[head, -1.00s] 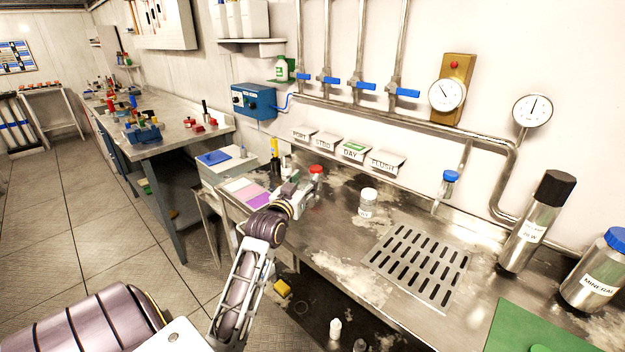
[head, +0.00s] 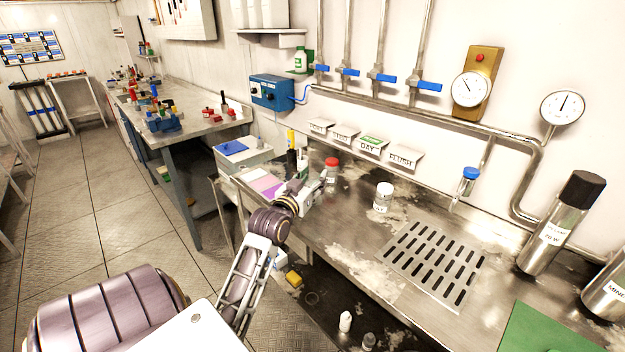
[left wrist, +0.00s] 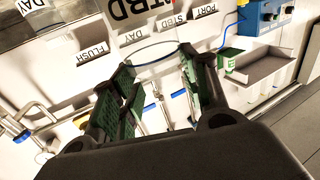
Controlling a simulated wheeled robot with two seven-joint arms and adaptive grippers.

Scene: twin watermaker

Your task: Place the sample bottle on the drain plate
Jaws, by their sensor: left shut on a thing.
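The slotted drain plate (head: 438,296) lies bare on the counter to the right. My right gripper is not in view.
A white-capped jar (head: 383,197) stands between my gripper and the drain plate. A blue-capped fitting (head: 467,184) hangs behind the plate. A steel bottle with a black cap (head: 553,225) and a green mat (head: 545,330) lie to its right. Label brackets (head: 370,145) jut from the wall.

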